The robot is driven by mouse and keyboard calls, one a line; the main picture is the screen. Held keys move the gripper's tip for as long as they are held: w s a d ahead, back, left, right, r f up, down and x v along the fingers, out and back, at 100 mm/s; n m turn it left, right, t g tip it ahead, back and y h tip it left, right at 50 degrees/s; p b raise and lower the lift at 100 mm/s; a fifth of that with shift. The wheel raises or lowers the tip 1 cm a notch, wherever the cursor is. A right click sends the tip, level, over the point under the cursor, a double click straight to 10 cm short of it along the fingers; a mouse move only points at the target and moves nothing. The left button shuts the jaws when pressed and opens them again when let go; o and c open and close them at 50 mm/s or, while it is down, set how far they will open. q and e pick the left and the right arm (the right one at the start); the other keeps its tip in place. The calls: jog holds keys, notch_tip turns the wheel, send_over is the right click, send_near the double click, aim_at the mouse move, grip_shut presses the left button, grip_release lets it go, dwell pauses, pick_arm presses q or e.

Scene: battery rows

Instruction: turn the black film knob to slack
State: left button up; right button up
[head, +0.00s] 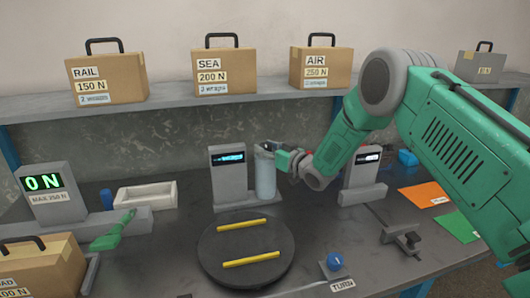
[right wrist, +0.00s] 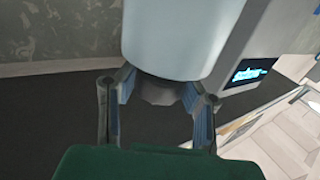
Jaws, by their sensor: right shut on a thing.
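The pale film roll (head: 265,178) stands upright beside a grey post with a lit blue display (head: 228,157), at the middle of the bench. My right gripper (head: 270,148) reaches in from the right to the top of the roll. In the right wrist view, the fingers of my right gripper (right wrist: 160,92) are shut on the dark film knob (right wrist: 162,94) at the end of the roll (right wrist: 180,38). The fingers partly cover the knob, and its setting cannot be read. My left gripper is not in view.
A round black turntable (head: 246,252) with two yellow strips lies in front of the roll. Boxes stand on the shelf (head: 180,107) behind. A second grey post (head: 362,172) is to the right. A white tray (head: 146,195) and a readout showing 0 N (head: 45,185) are left.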

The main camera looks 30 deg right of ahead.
jog(key=shift+d+r+n+g+y, duration=0.1)
jog(key=shift+n+g+y, duration=0.4)
jog(key=shift+y, duration=0.4)
jog(key=o, duration=1.2)
jog(key=shift+s+d, duration=0.1)
jog(key=v, duration=1.1)
jog(key=shift+s+d+f, duration=0.2)
jog(key=shift+s+f, duration=0.05)
jog(key=shift+s, duration=0.1)
